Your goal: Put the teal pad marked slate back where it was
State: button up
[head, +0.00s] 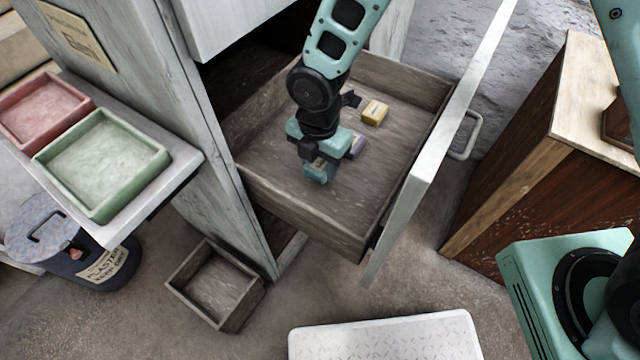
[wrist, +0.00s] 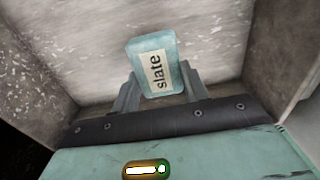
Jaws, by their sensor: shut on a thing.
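The teal pad marked "slate" (wrist: 153,68) is between the two fingers of my gripper (wrist: 158,92) in the wrist view, its label facing the camera. In the head view my gripper (head: 322,163) reaches down into the open drawer (head: 270,200), near its front left part, with the teal pad (head: 317,173) at its tip. My gripper is shut on the pad. I cannot tell whether the pad touches the drawer floor.
A yellow block (head: 375,112) and a purple block (head: 357,146) lie in the drawer, the purple one close beside my gripper. A red tray (head: 42,108) and a green tray (head: 103,163) sit on the side shelf. An empty wooden box (head: 214,285) stands on the floor.

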aim_at(319, 189)
jog(key=shift+f+b, duration=0.45)
jog(key=shift+f, duration=2.65)
jog(key=shift+f, duration=0.1)
jog(key=o, duration=1)
jog(key=shift+o, duration=0.2)
notch_tip(319, 189, up, 12)
jog(key=shift+r+p, duration=0.1)
jog(key=shift+p, duration=1.1)
